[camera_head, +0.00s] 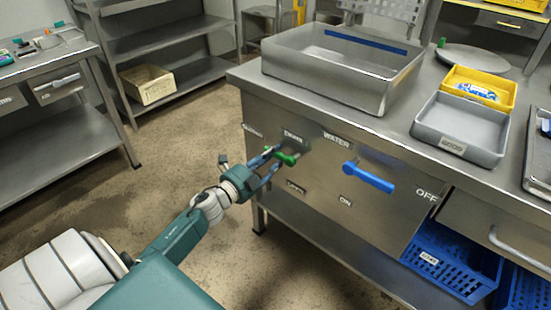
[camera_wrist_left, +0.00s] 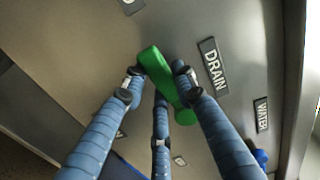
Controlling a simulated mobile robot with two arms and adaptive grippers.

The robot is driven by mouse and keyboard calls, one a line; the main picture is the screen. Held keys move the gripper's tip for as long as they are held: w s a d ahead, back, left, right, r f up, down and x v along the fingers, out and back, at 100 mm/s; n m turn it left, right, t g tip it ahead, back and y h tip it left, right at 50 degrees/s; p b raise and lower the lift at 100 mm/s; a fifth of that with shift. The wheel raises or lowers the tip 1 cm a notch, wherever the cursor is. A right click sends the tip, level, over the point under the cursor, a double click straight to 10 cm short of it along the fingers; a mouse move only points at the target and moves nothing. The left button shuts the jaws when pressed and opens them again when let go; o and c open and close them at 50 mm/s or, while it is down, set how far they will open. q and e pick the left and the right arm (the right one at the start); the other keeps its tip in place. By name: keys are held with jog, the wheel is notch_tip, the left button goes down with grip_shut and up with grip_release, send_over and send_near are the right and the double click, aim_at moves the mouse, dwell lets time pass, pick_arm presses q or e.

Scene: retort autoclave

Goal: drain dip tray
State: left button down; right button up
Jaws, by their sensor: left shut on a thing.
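The green drain handle (camera_head: 287,158) is on the front panel of the steel bench, below a plate reading DRAIN. My left gripper (camera_head: 270,160) is shut on this handle. In the left wrist view the blue fingers of the left gripper (camera_wrist_left: 160,82) close around the green handle (camera_wrist_left: 165,78), which lies slanted between them. The dip tray (camera_head: 315,88) is a large steel basin on the bench top above, with a blue strip on its inner back wall. Its bottom is only partly visible. My right gripper is not in view.
A blue water lever (camera_head: 368,177) sits right of the drain handle, with ON and OFF plates nearby. A grey tray (camera_head: 460,146) and a yellow bin (camera_head: 508,91) stand on the bench. Blue crates (camera_head: 450,262) are below. The floor at left is clear.

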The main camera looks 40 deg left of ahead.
pick_arm(q)
jog(key=shift+r+m, duration=0.25)
jog(key=shift+m, duration=0.25)
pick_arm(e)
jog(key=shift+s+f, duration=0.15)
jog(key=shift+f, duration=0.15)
pick_arm(q)
jog(key=c, duration=1.3)
grip_release()
jog(key=shift+c, duration=0.2)
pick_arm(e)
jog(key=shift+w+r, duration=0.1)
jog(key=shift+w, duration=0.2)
pick_arm(q)
jog(key=s, duration=1.2)
jog(key=shift+a, duration=0.45)
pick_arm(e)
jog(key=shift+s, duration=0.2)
